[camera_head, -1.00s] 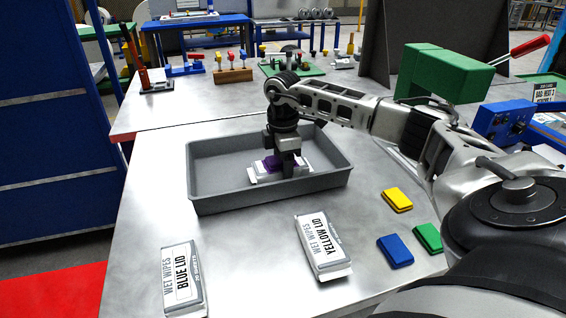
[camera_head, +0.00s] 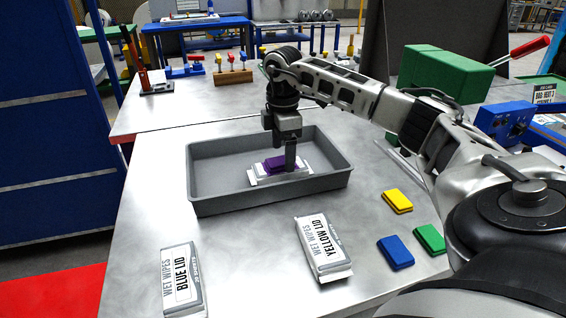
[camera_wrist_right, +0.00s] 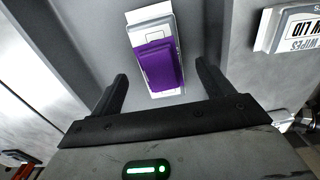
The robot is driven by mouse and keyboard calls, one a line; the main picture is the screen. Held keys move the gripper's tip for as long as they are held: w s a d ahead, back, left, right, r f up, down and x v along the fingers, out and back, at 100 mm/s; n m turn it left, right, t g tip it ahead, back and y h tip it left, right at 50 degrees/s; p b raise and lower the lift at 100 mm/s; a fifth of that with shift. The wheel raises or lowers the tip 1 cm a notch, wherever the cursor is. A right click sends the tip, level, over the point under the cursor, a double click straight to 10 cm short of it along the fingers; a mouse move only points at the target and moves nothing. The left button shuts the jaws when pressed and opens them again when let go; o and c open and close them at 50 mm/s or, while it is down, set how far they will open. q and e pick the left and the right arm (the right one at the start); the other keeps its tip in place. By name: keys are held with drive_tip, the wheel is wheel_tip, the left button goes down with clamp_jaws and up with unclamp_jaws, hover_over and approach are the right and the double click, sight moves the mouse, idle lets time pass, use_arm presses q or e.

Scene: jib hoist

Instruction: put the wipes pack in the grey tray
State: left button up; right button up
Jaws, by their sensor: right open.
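A wipes pack (camera_head: 265,177) with a purple lid (camera_head: 279,163) lies inside the grey tray (camera_head: 215,202). In the right wrist view the same pack (camera_wrist_right: 139,17) lies beyond and between my fingers. My right gripper (camera_head: 283,158) is above the tray, open and empty, its fingers apart from the pack; its fingers also show in the right wrist view (camera_wrist_right: 160,88). My left gripper is not in view.
Yellow (camera_head: 397,201), blue (camera_head: 395,252) and green (camera_head: 429,238) lids lie on the table at the right. A green block (camera_head: 440,72) and a blue control box (camera_head: 506,122) stand behind my right arm.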

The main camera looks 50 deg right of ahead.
wheel_tip(320, 180, up, 7)
idle(0.3)
idle(0.5)
